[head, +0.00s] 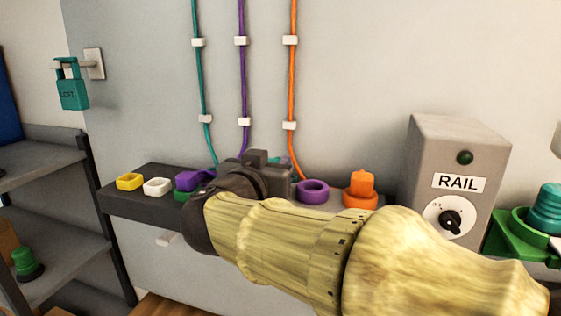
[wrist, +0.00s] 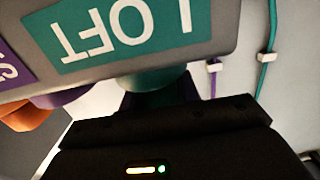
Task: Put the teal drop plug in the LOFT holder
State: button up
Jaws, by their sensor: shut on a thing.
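My gripper (head: 255,165) is at the wall ledge, seen from behind the arm. In the wrist view its black body (wrist: 155,130) fills the lower part. It is shut on the teal drop plug, which shows as a dark teal piece (wrist: 138,101) at the jaws. The teal LOFT holder (wrist: 157,79) is right against it, below an upside-down LOFT label (wrist: 125,28). The plug lines up with the holder; I cannot tell how far it is in. In the head view my gripper hides the plug and most of the holder.
The ledge (head: 115,202) carries a yellow holder (head: 129,182), a white holder (head: 157,187), a purple piece (head: 188,180), a purple ring (head: 313,191) and an orange plug (head: 361,184). The RAIL box (head: 458,150) stands right.

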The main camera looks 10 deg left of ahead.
jog(key=shift+f, duration=0.1)
jog(key=o, duration=1)
jog(key=shift+s+r, duration=0.1)
jog(key=shift+r, duration=0.1)
jog(key=s+b, duration=0.1)
jog(key=s, duration=0.3)
jog(key=s+b, duration=0.1)
jog(key=s, duration=0.3)
jog(key=s+a+b, duration=0.1)
jog(key=s+b, duration=0.1)
jog(key=s, duration=0.2)
jog(key=shift+r, duration=0.25)
jog(key=shift+w, duration=0.1)
